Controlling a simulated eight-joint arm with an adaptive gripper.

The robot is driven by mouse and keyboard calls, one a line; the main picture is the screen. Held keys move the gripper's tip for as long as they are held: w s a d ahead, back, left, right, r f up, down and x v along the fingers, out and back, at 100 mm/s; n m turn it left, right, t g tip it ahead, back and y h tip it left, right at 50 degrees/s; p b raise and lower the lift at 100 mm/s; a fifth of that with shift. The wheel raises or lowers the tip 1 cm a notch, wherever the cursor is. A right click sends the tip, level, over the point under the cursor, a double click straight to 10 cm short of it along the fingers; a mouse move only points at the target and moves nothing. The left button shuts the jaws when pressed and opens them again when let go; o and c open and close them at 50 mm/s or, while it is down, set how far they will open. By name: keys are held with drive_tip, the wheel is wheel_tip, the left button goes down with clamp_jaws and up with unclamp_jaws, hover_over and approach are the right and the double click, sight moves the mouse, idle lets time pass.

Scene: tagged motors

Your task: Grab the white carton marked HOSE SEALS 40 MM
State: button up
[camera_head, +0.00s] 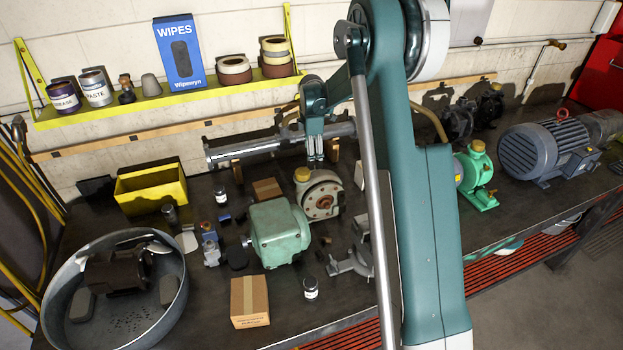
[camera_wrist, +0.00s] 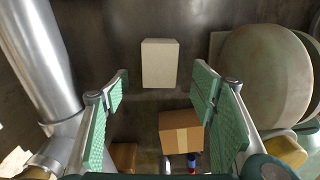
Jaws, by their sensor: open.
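A plain pale white carton (camera_wrist: 159,63) stands on the dark bench in the wrist view, beyond and between my fingertips. No lettering on it can be read. In the head view my gripper (camera_head: 315,148) points down over the bench, beside the long metal cylinder and above the round pump.
A brown carton (camera_wrist: 181,132) sits near my right finger. The metal cylinder (camera_wrist: 38,55) lies left and a round pump (camera_wrist: 265,75) right. A green motor (camera_head: 280,233), taped carton (camera_head: 249,302) and round basin (camera_head: 160,318) stand towards the bench front.

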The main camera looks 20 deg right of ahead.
drive_tip(key=shift+f, duration=0.4)
drive_tip(key=shift+f, duration=1.25)
drive_tip(key=shift+f, duration=0.15)
drive_tip(key=shift+f+p, duration=0.35)
drive_tip(key=shift+f, duration=2.1)
drive_tip(key=shift+c, duration=0.3)
drive_tip(key=c, duration=0.9)
